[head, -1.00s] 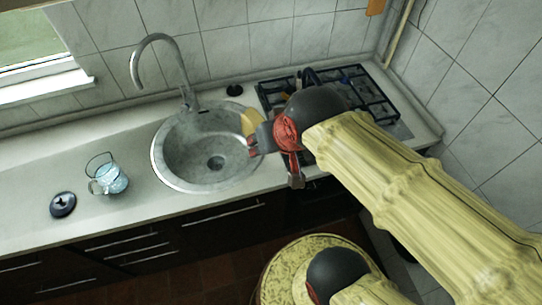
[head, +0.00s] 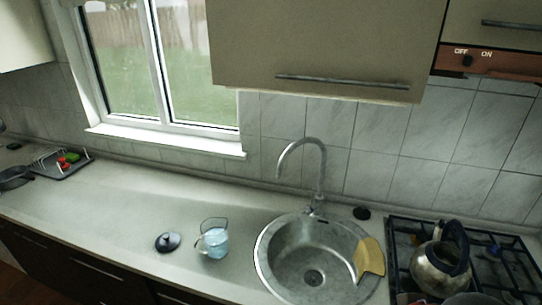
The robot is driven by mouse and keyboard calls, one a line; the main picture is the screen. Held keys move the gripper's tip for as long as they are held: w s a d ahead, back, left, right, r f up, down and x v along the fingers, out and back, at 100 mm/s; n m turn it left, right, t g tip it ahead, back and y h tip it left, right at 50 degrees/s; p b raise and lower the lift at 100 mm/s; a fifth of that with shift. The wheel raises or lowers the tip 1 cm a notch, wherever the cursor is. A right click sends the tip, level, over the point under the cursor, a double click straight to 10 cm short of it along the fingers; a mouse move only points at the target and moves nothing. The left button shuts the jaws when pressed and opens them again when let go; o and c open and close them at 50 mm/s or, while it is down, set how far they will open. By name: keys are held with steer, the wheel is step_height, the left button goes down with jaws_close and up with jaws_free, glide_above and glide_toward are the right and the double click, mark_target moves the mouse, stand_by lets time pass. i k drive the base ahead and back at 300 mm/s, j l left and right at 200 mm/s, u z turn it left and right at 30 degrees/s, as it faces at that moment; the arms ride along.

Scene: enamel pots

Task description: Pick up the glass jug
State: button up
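The glass jug (head: 215,243) is pale blue and see-through, with a side handle on its left and a thin dark loop rising above its rim. It stands upright on the counter (head: 110,212), left of the sink, in the head view. My gripper is not in this view, so its state and its distance from the jug are hidden.
A dark round lid-like piece (head: 168,242) lies just left of the jug. The round sink (head: 285,258) with a curved tap (head: 321,172) is to its right, with a yellow piece (head: 371,257) on its edge. A kettle (head: 436,270) stands on the stove (head: 513,270). The cabinet (head: 325,45) overhangs.

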mark_target(215, 230)
steer(key=z, duration=1)
steer(key=u, duration=0.4)
steer(key=j+u, duration=0.1)
steer(key=u, duration=0.75)
steer(key=i+u, duration=0.1)
steer(key=u, duration=0.7)
steer(key=i+j+u, duration=0.1)
steer(key=j, duration=0.2)
steer(key=i+j, duration=0.15)
steer(key=j, duration=0.2)
steer(key=i+j+u, duration=0.15)
steer(key=j, duration=0.15)
steer(key=k, duration=0.05)
